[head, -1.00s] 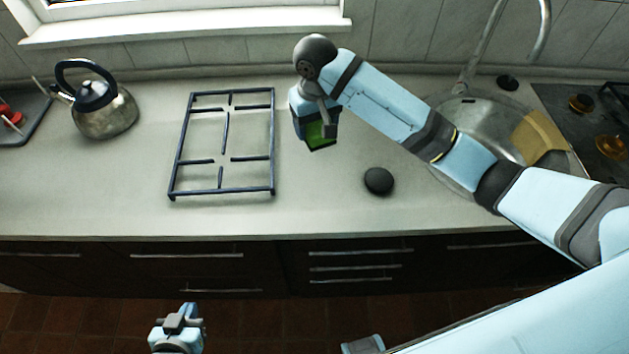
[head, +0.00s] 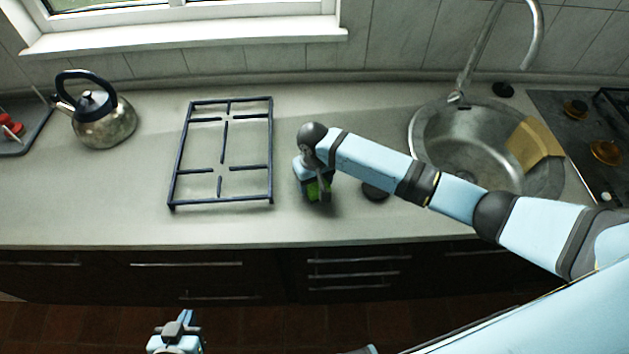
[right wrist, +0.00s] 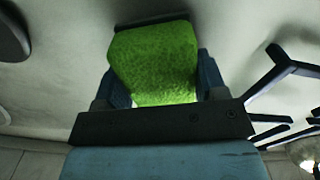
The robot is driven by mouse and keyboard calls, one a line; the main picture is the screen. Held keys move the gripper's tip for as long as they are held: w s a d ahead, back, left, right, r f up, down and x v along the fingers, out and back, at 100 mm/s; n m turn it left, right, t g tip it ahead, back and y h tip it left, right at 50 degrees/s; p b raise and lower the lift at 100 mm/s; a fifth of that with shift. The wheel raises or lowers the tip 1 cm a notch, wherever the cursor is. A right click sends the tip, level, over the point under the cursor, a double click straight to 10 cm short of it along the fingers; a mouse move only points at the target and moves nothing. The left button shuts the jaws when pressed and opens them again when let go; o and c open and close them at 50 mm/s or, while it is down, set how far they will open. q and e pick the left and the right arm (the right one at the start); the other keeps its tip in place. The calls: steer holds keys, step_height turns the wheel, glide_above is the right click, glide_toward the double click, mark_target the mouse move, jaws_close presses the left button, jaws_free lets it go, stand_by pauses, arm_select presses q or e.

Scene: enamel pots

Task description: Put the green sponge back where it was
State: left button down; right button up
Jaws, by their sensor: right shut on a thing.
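The green sponge (head: 312,191) is in my right gripper (head: 318,193), low over the counter between the pan grate and the round black object. In the right wrist view the sponge (right wrist: 155,62) sits between the two fingers, which are shut on it. I cannot tell whether its underside touches the counter. My left gripper (head: 180,326) is low at the bottom of the head view, in front of the cabinets and away from the counter; whether its fingers are open or shut is unclear.
A dark pan grate (head: 223,150) lies left of the sponge. The round black object (head: 375,193) is just right of it, partly behind my arm. A kettle (head: 103,125) stands at left. The sink (head: 455,140) has a yellowish-brown board or cloth (head: 535,145) at its right rim.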

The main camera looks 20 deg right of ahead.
steer(key=shift+f, duration=0.25)
steer(key=o, duration=0.9)
steer(key=shift+f, duration=0.15)
steer(key=shift+c, duration=0.2)
step_height(320, 180, up, 12)
steer(key=shift+r, duration=0.2)
